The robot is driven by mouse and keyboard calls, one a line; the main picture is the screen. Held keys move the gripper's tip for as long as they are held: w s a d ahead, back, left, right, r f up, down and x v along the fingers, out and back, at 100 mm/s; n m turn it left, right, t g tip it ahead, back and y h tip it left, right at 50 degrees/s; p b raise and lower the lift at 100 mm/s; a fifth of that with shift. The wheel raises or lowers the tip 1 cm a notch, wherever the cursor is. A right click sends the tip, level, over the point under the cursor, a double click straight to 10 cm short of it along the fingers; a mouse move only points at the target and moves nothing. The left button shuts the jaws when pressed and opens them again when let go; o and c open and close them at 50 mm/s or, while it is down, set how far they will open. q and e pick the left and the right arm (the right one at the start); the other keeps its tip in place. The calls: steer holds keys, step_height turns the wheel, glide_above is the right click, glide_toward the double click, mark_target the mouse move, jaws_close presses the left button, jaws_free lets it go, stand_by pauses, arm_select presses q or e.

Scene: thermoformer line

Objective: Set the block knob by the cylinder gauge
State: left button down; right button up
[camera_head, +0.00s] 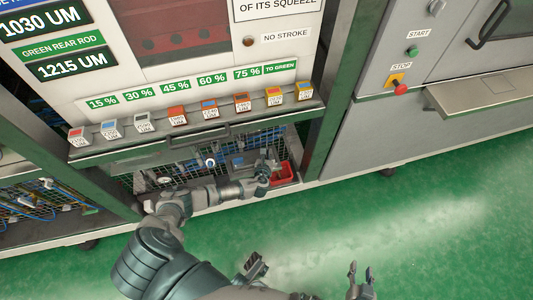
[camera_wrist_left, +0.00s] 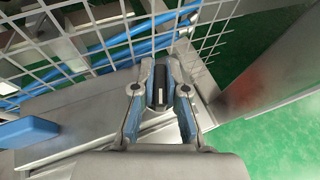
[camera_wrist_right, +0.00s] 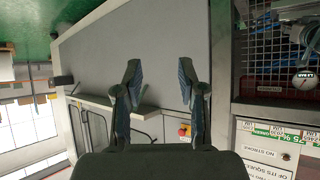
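A small round white-faced gauge (camera_head: 211,162) is in the same bay, left of the gripper; a round dial also shows in the right wrist view (camera_wrist_right: 305,76). My right gripper (camera_head: 361,279) is open and empty above the green floor.
Several labelled blocks (camera_head: 242,101) stand along the ledge under percentage signs. A grey cabinet at right has a green START button (camera_head: 412,50), a red STOP button (camera_head: 401,88) and a projecting shelf (camera_head: 480,95). The green floor (camera_head: 440,230) at right is clear.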

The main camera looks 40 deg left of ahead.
arm_select(q)
steer(key=shift+d, duration=0.1)
arm_select(e)
steer(key=shift+d+f, duration=0.1)
steer(key=shift+d, duration=0.1)
